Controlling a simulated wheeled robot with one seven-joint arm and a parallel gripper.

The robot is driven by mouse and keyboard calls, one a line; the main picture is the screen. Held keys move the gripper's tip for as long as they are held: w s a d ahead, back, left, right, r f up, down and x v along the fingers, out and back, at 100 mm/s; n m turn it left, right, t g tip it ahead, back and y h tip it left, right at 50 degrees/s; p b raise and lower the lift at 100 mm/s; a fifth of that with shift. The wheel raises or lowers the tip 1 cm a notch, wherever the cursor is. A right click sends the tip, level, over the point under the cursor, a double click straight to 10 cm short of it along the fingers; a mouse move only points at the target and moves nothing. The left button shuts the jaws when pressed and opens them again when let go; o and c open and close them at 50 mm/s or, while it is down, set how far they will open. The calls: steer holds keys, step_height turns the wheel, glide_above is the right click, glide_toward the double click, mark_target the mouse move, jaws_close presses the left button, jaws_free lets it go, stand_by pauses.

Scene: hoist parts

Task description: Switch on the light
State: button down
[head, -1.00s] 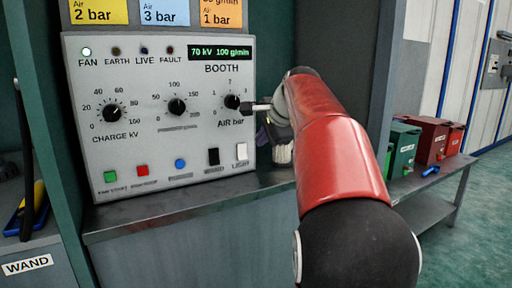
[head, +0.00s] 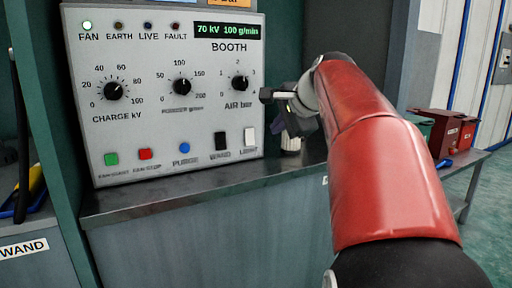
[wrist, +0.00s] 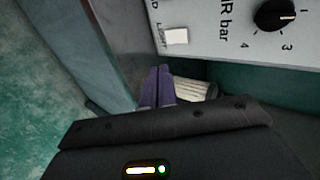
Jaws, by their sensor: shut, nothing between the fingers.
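The white LIGHT switch (head: 249,137) is at the lower right corner of the grey booth panel (head: 140,125), right of the black WAND switch (head: 222,141). In the wrist view the LIGHT switch (wrist: 177,37) lies just beyond the fingertips and slightly right of them. My gripper (head: 291,128) is right of the panel, partly hidden by my red arm in the head view. In the wrist view my gripper (wrist: 157,70) has its purple fingers together, empty, and apart from the switch. I cannot tell whether the switch is on.
The AIR bar knob (head: 240,83) is above the switches. A pale ribbed object (head: 291,143) stands by my fingers; it also shows in the wrist view (wrist: 195,89). A grey ledge (head: 180,196) runs below the panel. Red boxes (head: 445,130) stand at right.

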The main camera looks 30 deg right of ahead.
steer(key=shift+s+f, duration=0.2)
steer(key=shift+f, duration=0.05)
steer(key=shift+w+f, duration=0.1)
glide_toward(251, 144)
step_height(251, 144, down, 3)
steer(key=shift+w+r+b, duration=0.1)
steer(key=shift+w+b, duration=0.05)
steer(key=shift+b, duration=0.25)
steer(key=w, duration=0.3)
steer(key=shift+w+a+f, duration=0.15)
steer(key=shift+w+f, duration=0.2)
steer(key=shift+f, duration=0.05)
steer(key=shift+w+f, duration=0.1)
steer(key=shift+w, duration=0.45)
